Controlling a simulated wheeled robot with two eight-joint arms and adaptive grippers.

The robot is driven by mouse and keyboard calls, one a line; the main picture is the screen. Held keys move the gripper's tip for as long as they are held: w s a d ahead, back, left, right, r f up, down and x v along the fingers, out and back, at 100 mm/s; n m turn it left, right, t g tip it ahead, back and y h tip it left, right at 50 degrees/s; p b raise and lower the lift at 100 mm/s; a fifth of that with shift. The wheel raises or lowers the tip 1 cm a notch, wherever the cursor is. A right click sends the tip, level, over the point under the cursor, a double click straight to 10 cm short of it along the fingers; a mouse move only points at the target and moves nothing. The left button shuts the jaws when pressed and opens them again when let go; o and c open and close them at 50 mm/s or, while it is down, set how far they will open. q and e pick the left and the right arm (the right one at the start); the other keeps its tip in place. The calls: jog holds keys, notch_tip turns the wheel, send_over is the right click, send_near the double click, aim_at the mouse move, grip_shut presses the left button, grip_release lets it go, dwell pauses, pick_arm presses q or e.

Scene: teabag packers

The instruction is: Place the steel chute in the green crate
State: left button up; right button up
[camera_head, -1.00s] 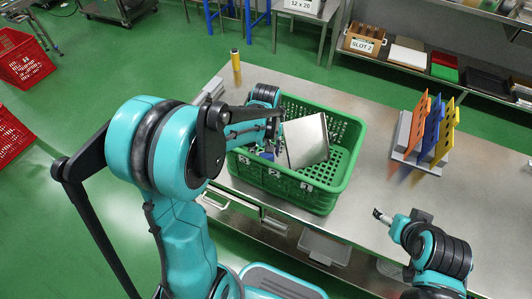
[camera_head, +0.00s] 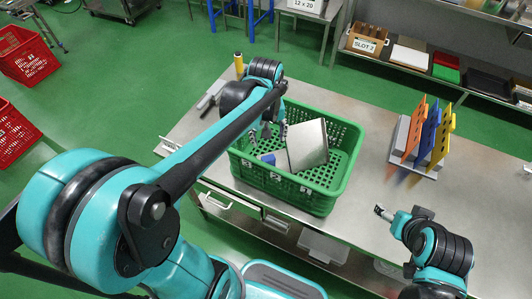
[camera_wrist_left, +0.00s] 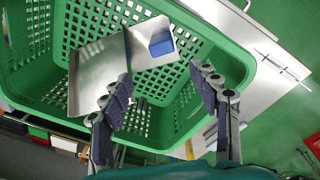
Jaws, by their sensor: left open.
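The steel chute (camera_head: 307,146) lies inside the green crate (camera_head: 318,199), tilted against its inside. In the left wrist view the chute (camera_wrist_left: 98,75) shows as a bent steel sheet in the crate (camera_wrist_left: 225,55), with a blue block (camera_wrist_left: 161,43) on or beside one face. My left gripper (camera_head: 262,134) is above the crate's left part, to the left of the chute. In the wrist view its fingers (camera_wrist_left: 160,105) are spread apart with nothing between them. My right gripper (camera_head: 383,214) is over the table, right of the crate; its jaws are too small to read.
The crate stands on a steel table (camera_head: 380,120). A rack with orange, blue and yellow panels (camera_head: 428,135) stands to the right. A yellow cylinder (camera_head: 239,65) stands at the back left. Bare table lies between crate and rack.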

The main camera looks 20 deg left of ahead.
pick_arm(q)
jog(key=s+m+t, duration=0.1)
jog(key=s, duration=0.1)
jog(key=s+d+r+m+t, duration=0.1)
jog(key=s, duration=0.1)
jog(key=s+d+r+m+t, duration=0.1)
jog(key=s+m, duration=0.1)
jog(key=shift+s+d+r, duration=0.2)
jog(key=shift+s+r, duration=0.05)
jog(key=shift+s, duration=0.15)
jog(key=s+m+t, duration=0.1)
jog(key=s+d+m+t, duration=0.1)
jog(key=s+m+t, duration=0.1)
jog(key=shift+s+d+f, duration=0.15)
jog(key=shift+s+f, duration=0.2)
dwell(0.4)
